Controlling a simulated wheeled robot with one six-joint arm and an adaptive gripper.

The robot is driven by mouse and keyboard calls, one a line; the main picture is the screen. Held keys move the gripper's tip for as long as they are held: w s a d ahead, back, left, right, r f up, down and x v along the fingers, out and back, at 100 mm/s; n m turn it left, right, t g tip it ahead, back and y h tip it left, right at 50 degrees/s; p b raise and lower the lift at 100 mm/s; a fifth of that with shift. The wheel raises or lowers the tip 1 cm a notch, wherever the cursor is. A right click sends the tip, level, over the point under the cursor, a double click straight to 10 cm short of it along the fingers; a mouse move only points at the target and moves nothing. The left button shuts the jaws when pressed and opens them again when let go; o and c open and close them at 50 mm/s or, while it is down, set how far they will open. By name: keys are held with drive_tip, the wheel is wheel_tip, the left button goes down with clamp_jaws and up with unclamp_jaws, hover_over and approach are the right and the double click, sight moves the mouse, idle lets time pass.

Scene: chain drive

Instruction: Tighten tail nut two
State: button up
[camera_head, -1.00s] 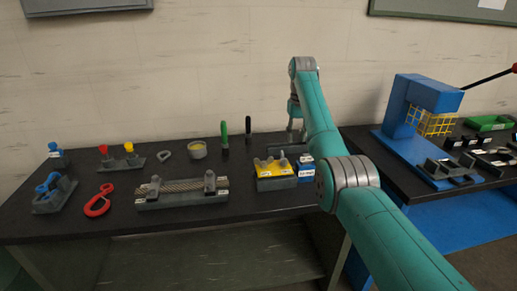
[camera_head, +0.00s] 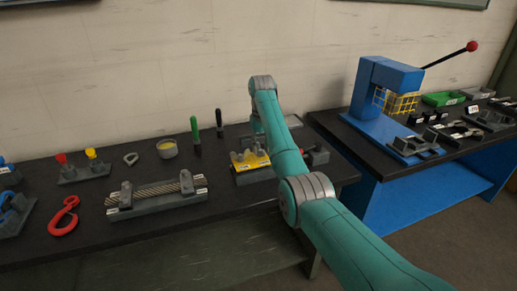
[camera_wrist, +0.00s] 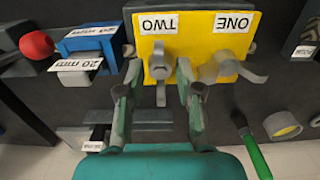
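The yellow block (camera_wrist: 190,48) carries the labels ONE and TWO, upside down in the wrist view, and also shows in the head view (camera_head: 250,162). Below the TWO label is a grey nut-like part (camera_wrist: 160,66) with a narrow piece below it. A similar grey part (camera_wrist: 222,68) is by the ONE label. My gripper (camera_wrist: 158,76) is open, its fingers on either side of the part by TWO, with a gap visible on both sides. In the head view my gripper is over the block, partly hidden by my arm.
A green-handled tool (camera_head: 195,135) and a yellow-filled cup (camera_head: 167,149) stand near. A rope fixture (camera_head: 155,195) lies to the left, a blue press (camera_head: 385,90) to the right.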

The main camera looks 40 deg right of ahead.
drive_tip(key=shift+f, duration=0.5)
clamp_jaws()
